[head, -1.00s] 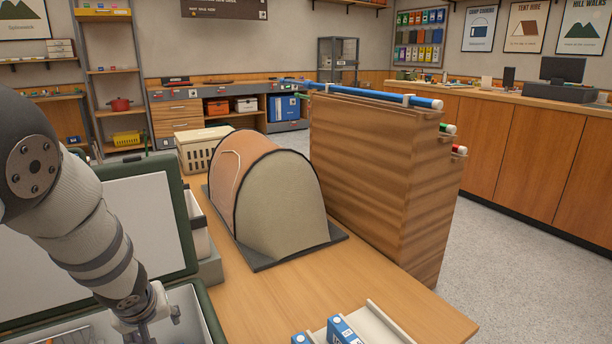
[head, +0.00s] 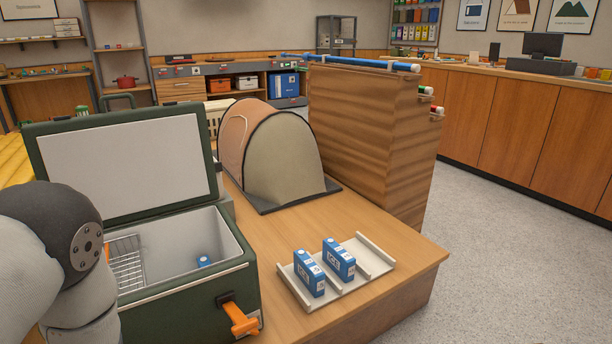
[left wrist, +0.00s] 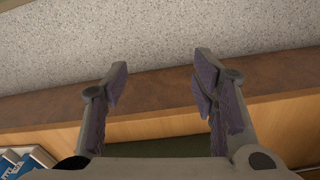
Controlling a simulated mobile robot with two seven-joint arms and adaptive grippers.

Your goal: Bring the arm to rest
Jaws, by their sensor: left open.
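My left arm shows at the lower left of the head view, but its gripper is out of that picture. In the left wrist view my left gripper (left wrist: 160,85) is open with nothing between its fingers. Beyond the fingers lie the table's wooden edge (left wrist: 160,122) and the grey speckled floor (left wrist: 150,45). My right gripper is in neither view.
An open green cooler (head: 190,290) with a wire basket (head: 127,262) and a blue item (head: 204,261) inside stands near my left arm. A white tray (head: 376,262) holds two blue ice packs (head: 339,258). A model tent (head: 283,155) and wooden rack (head: 365,135) stand behind.

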